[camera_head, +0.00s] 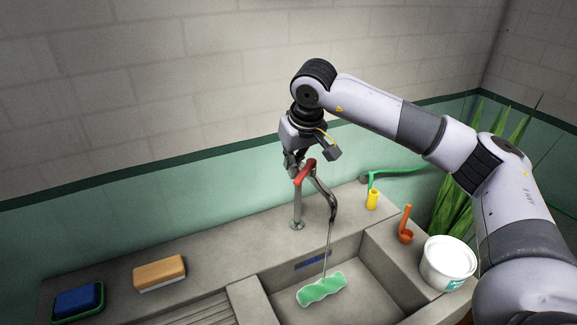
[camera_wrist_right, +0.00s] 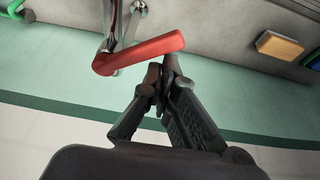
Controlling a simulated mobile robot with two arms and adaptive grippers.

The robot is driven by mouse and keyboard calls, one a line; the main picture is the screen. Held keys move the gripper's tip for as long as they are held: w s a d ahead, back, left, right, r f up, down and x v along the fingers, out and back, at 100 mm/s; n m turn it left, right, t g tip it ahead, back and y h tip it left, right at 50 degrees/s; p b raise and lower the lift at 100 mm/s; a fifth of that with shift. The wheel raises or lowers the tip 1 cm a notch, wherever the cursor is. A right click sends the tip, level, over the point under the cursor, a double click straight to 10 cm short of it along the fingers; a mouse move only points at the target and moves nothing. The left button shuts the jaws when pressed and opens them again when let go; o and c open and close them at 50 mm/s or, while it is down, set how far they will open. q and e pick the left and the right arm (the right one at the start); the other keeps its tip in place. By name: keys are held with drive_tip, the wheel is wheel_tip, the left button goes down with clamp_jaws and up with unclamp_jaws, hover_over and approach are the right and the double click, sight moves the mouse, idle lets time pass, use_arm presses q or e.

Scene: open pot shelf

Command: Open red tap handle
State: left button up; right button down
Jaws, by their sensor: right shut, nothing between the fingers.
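The red tap handle (camera_head: 304,172) sits on top of the metal tap (camera_head: 298,208) at the back of the sink. In the right wrist view the handle (camera_wrist_right: 138,55) lies across the upper middle. My right gripper (camera_head: 293,170) is shut and empty, right at the handle. In the wrist view its fingertips (camera_wrist_right: 163,70) are just beside the handle's free end; whether they touch it I cannot tell. My left gripper is not in view.
A yellow nozzle (camera_head: 372,199), an orange-red scoop (camera_head: 405,234) and a white bucket (camera_head: 447,264) stand right of the basin. An orange sponge (camera_head: 159,273) and a blue block in a green tray (camera_head: 100,304) lie on the left counter. The wall is close behind the tap.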

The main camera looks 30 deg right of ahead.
drive_tip(key=shift+s+d+b, duration=0.35)
drive_tip(key=shift+s+b, duration=0.1)
drive_tip(key=shift+s, duration=0.2)
drive_tip(key=shift+s+d+b, duration=0.35)
drive_tip(key=shift+s+b, duration=0.05)
drive_tip(key=shift+s, duration=0.2)
drive_tip(key=shift+d, duration=0.1)
drive_tip(key=shift+s, duration=0.1)
drive_tip(key=shift+r, duration=0.15)
wheel_tip(320, 180, up, 11)
hover_over(303, 174)
drive_tip(key=s, duration=0.5)
drive_tip(key=shift+w, duration=0.2)
